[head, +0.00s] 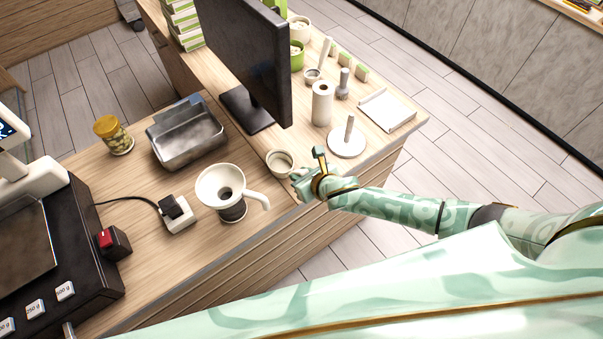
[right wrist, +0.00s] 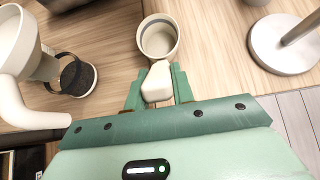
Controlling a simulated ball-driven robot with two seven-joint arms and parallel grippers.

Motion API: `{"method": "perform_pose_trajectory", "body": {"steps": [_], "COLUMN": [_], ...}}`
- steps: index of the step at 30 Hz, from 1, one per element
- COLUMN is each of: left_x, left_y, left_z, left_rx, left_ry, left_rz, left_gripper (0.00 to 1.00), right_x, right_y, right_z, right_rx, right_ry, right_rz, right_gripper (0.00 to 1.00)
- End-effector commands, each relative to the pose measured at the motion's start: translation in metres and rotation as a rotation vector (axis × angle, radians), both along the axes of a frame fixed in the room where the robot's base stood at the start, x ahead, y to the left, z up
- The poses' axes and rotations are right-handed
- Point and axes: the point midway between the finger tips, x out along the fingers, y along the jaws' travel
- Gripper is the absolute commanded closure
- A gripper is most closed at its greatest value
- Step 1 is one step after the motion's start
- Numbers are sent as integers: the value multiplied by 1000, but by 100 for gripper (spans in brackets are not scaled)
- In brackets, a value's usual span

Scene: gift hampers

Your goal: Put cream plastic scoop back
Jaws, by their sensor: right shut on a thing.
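The cream plastic scoop (head: 281,161) is at the counter's front edge, with its round cup pointing away from my right gripper. In the right wrist view, the open cup (right wrist: 158,38) faces up and looks empty. My right gripper (head: 306,183) is shut on the scoop's short handle, which shows between the two green fingers (right wrist: 157,84). The scoop is low over the wood; I cannot tell whether it touches the counter. My left gripper is not in view.
Left of the scoop stands a cream funnel (head: 221,186) with a handle, on a dark-banded jar (head: 233,211). A grey metal bin (head: 187,135) and a monitor (head: 245,55) stand behind. A round-based stand (head: 346,146) and a white roll (head: 322,104) are to the right.

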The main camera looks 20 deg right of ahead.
Motion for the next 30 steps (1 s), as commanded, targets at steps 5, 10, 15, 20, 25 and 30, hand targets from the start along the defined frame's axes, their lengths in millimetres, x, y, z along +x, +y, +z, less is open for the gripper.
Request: {"method": "perform_pose_trajectory", "body": {"steps": [5, 10, 15, 20, 25, 30], "left_x": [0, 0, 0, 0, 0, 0], "left_y": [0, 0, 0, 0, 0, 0], "left_z": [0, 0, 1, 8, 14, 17], "left_rx": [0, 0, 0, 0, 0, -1], "left_ry": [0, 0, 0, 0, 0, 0], "left_rz": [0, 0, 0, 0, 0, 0], "left_gripper": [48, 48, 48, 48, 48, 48], "right_x": [0, 0, -3, -21, -56, -88], "right_y": [0, 0, -1, -8, -21, -32], "right_z": [-1, -1, 2, 19, 47, 75], "right_rx": [0, 0, -1, 0, -2, -2], "right_ry": [-1, 0, 1, 1, 2, 2], "right_rz": [0, 0, 1, 1, 2, 2], "right_gripper": [50, 50, 50, 50, 50, 50]}}
